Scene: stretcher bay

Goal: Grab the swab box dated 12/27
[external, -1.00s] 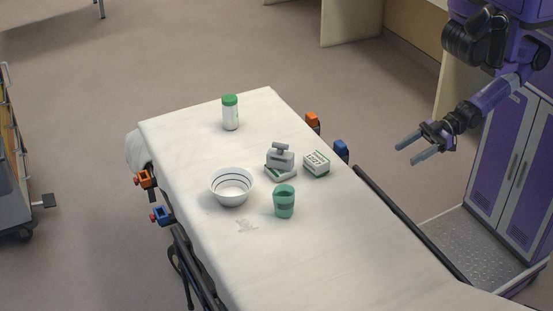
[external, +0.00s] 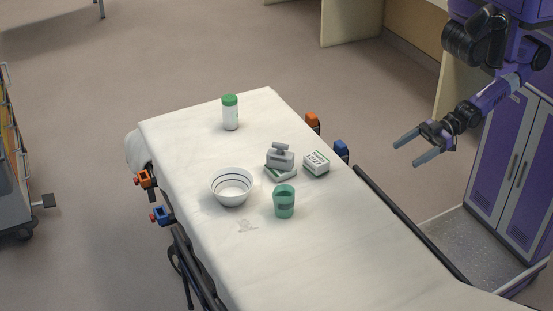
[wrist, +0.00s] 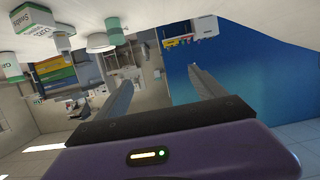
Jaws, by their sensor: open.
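A white and green box (external: 316,163) with dark print on its top sits on the stretcher, right of a grey device. A second flat white and green box (external: 282,174) lies partly under that grey device (external: 280,155). I cannot read either date in the external view. In the wrist view a box marked "Swabs" (wrist: 35,20) hangs upside down at the top left; its date print is too small to read surely. My gripper (external: 416,147) is open and empty, right of the stretcher and apart from both boxes.
A striped white bowl (external: 232,187), a green cup (external: 284,201) and a green-capped bottle (external: 230,113) stand on the stretcher sheet (external: 330,240). The sheet's lower part is clear.

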